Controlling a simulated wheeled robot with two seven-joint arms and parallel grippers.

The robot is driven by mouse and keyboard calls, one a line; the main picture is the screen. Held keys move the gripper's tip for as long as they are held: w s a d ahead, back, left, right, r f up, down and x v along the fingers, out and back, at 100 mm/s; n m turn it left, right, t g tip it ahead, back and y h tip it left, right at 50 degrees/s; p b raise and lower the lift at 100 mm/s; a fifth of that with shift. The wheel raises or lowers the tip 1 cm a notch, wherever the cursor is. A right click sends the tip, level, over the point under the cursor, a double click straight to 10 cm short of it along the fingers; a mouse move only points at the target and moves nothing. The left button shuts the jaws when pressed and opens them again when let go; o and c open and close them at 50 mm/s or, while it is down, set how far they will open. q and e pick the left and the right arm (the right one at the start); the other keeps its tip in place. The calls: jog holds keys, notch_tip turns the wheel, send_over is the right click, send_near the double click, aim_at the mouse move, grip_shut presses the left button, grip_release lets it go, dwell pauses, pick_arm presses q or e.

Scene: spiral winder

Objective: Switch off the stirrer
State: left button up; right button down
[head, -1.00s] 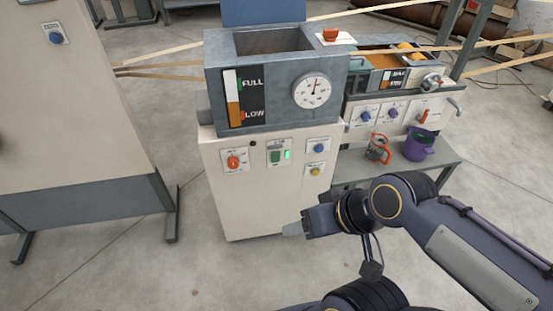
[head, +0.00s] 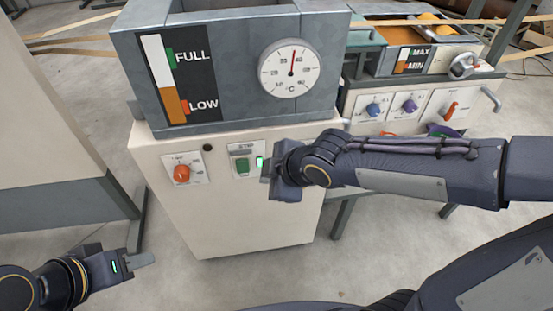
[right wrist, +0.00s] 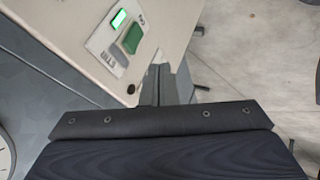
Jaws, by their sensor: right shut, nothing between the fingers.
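The stirrer switch (head: 242,165) is a green rocker on a white plate on the cream cabinet front, with lettering that looks like STIR. A small green lamp (head: 260,162) beside it is lit. The rocker (right wrist: 132,38) and the lit lamp (right wrist: 118,19) also show in the right wrist view. My right gripper (head: 268,176) is shut and empty, just right of the switch plate and close to the panel. Whether it touches the panel cannot be told. My left gripper (head: 140,260) is low at the left, away from the cabinet; its finger gap is not clear.
An orange knob (head: 182,173) sits left of the switch. Above is a grey tank with a level gauge (head: 172,80) and a dial (head: 289,68). My right arm hides the panel's right side. A second machine with knobs (head: 410,104) stands right. Floor is clear in front.

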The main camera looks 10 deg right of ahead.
jog(key=shift+w+a+f, duration=0.1)
jog(key=shift+w, duration=0.05)
jog(key=shift+f, duration=0.1)
jog(key=b, duration=0.5)
send_near(247, 168)
jog(key=a+f, duration=0.2)
jog(key=w+a+f, duration=0.1)
jog(key=f, duration=0.1)
jog(key=shift+w+a, duration=0.25)
jog(key=shift+a, duration=0.15)
jog(key=shift+w+p, duration=0.3)
jog(key=shift+w, duration=0.05)
